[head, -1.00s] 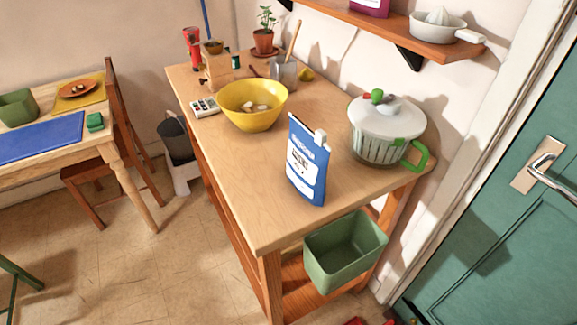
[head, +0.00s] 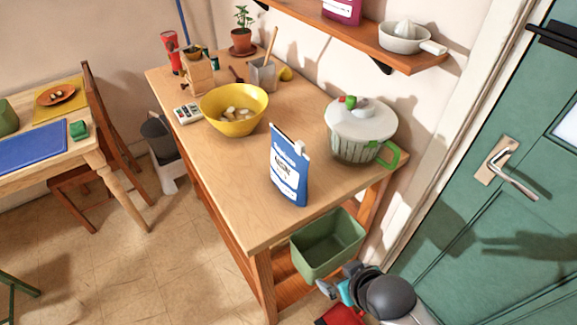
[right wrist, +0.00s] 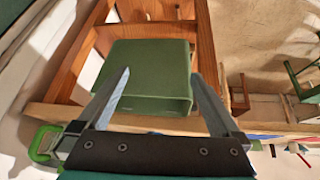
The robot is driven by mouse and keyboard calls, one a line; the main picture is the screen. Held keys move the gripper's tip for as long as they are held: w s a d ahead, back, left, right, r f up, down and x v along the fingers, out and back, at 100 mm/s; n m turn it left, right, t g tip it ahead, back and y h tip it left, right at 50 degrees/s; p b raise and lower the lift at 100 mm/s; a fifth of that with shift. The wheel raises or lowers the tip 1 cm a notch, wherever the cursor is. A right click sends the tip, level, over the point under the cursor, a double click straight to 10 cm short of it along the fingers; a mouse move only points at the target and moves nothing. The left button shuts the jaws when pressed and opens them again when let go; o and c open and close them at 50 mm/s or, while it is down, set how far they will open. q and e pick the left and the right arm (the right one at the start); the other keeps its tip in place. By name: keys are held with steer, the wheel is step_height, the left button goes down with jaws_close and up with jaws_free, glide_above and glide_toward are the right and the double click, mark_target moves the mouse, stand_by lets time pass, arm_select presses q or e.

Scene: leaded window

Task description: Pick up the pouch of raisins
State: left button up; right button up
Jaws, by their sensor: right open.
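The pouch of raisins (head: 289,168) is a blue and white pouch with a white clip at its top. It stands upright near the front edge of the wooden worktop (head: 225,185) in the head view. My right gripper (head: 338,281) is at the lower right of that view, below and to the right of the pouch and clear of it. In the right wrist view its two fingers (right wrist: 160,76) are spread apart with nothing between them at the tips. I cannot make out the pouch for certain in that view. My left gripper is not in view.
A green bin (head: 328,245) sits under the worktop's end, close to my right gripper; the wrist view shows it too (right wrist: 150,75). A salad spinner (head: 358,130) with a green handle and a yellow bowl (head: 233,108) stand behind the pouch. A shelf (head: 350,35) overhangs the back.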

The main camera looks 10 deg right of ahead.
step_height(320, 180, up, 9)
steer(key=w+a+t+p, duration=0.1)
steer(key=w+t, duration=0.1)
steer(key=n+t+y, duration=0.2)
steer(key=t+y, duration=0.2)
steer(key=y, duration=0.1)
glide_toward(305, 186)
steer(key=w, duration=0.1)
steer(key=x, duration=0.5)
steer(key=b+x, duration=0.1)
steer(key=x, duration=0.3)
steer(key=shift+w+a+f, duration=0.15)
steer(key=shift+a+f, duration=0.15)
steer(key=shift+f, duration=0.1)
steer(key=shift+b+x, duration=0.7)
steer(key=shift+x, duration=1.95)
steer(key=shift+d+f, duration=0.1)
steer(key=shift+d, duration=0.1)
steer(key=shift+c, duration=0.2)
steer(key=c, duration=1.5)
steer(key=shift+c, duration=0.2)
